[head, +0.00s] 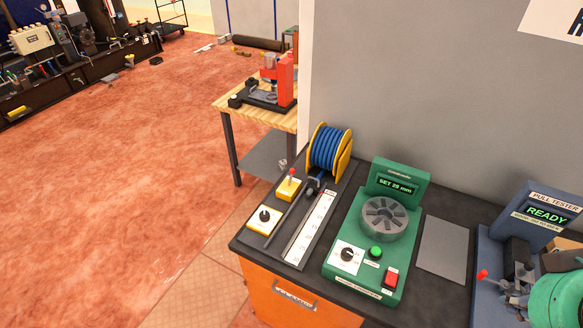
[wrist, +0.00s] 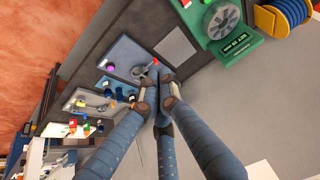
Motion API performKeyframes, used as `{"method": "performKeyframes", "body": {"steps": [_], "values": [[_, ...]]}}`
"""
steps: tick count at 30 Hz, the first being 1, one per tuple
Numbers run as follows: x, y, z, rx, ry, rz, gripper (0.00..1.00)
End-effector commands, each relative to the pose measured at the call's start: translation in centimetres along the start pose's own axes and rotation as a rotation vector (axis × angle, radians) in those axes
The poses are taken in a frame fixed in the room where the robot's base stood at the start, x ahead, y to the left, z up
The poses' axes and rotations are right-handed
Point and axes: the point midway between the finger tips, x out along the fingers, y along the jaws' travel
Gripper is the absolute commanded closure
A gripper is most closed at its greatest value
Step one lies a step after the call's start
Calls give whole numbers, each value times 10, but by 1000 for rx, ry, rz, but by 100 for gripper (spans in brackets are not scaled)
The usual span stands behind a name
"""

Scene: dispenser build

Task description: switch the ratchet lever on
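Two red-tipped levers show in the head view, and I cannot tell for sure which is the ratchet lever. One stands on a small yellow base (head: 289,189) beside the cable reel. The other lever (head: 482,274) is on the blue pull tester (head: 549,213) at the right, tilted left. My gripper (wrist: 160,98) shows in the wrist view as long blue-grey fingers whose brown tips come close together above the bench. I cannot tell whether they are shut.
A yellow box with a black knob (head: 264,218) is at the left. A bare grey plate (head: 443,250) lies right of the machine.

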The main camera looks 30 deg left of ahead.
Motion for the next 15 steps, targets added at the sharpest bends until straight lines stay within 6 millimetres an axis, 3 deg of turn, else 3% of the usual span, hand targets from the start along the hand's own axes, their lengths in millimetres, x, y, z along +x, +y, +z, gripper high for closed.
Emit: {"method": "performKeyframes", "body": {"steps": [8,15], "values": [[-1,-6,-20,-14,-6,-8,100],[-1,-19,-60,-41,-15,-22,100]]}}
